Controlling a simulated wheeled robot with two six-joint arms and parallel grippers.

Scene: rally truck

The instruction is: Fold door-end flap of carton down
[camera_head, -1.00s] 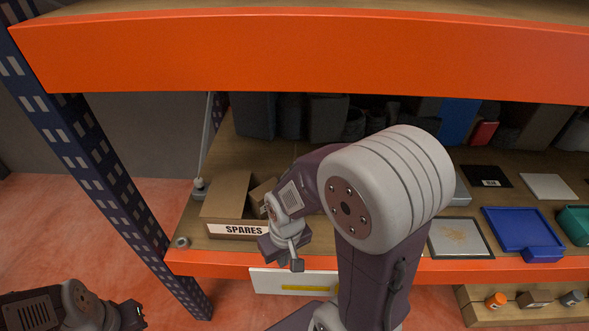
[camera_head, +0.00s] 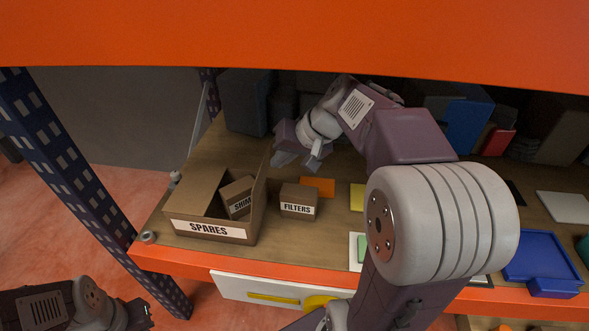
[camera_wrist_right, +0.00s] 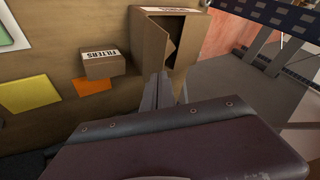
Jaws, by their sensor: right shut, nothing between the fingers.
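The open cardboard carton (camera_head: 212,230), labelled SPARES, stands at the left end of the shelf. A left flap (camera_head: 196,187) lies over part of its top. A tall flap (camera_head: 260,187) stands upright on its right side. A small box marked SHIM (camera_head: 238,195) shows inside. In the right wrist view the carton (camera_wrist_right: 150,42) is just beyond my fingers. My right gripper (camera_head: 298,160) is shut and empty, behind and right of the carton; its fingers also show in the wrist view (camera_wrist_right: 160,92). My left gripper (camera_head: 143,312) is low at left, its jaws unclear.
A FILTERS box (camera_head: 298,200) stands right of the carton, with an orange card (camera_head: 318,187) and a yellow card (camera_head: 357,197) nearby. A blue tray (camera_head: 540,257) is farther right. A blue upright post (camera_head: 80,190) and an orange beam (camera_head: 300,40) bound the space.

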